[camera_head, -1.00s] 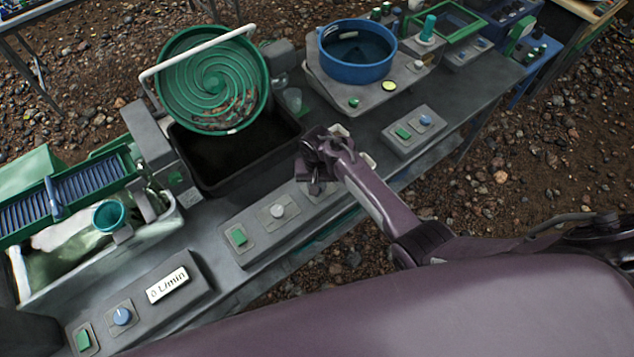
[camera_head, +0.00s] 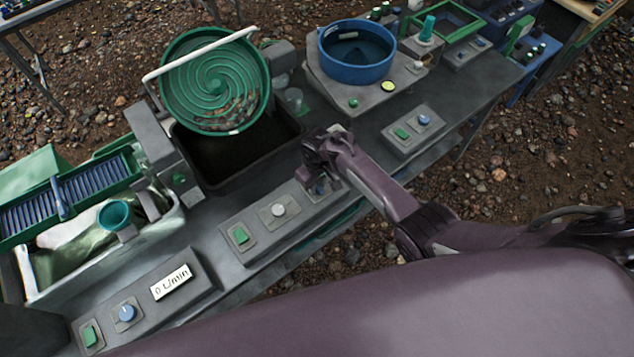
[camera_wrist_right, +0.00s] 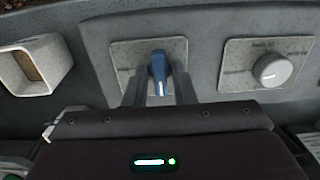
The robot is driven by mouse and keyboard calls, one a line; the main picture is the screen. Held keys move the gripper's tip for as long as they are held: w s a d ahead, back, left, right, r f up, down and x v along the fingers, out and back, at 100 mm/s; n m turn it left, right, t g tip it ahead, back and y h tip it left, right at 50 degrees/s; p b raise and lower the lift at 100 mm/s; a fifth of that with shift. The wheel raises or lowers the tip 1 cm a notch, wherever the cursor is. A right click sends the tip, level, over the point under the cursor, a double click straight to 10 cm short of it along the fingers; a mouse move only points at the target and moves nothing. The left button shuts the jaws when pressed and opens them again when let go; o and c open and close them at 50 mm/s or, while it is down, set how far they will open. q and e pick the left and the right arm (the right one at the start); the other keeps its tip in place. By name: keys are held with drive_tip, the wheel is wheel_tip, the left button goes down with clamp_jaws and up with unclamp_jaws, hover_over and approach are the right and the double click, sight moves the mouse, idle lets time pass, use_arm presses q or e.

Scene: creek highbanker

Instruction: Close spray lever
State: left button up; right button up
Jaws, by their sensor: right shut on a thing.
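A small blue lever (camera_wrist_right: 158,68) with a pale stripe stands on a square grey plate (camera_wrist_right: 126,58) in the right wrist view, pointing nearly straight down the picture. My right gripper (camera_wrist_right: 158,88) has its two dark fingers on either side of the lever and is shut on it. In the head view my right gripper (camera_head: 318,172) is over the far end of the front control panel, and the lever is mostly hidden by it. My left gripper is not in view.
Beside the lever plate is a white knob (camera_head: 278,210), then a green switch (camera_head: 240,236). A display (camera_head: 171,282) reading in L/min sits nearer. The green spiral wheel (camera_head: 214,82) in its black tub and a blue bowl (camera_head: 357,52) stand behind.

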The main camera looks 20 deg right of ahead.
sight(317, 186)
idle(0.4)
drive_tip(key=o, duration=1)
drive_tip(key=shift+r, duration=3.9)
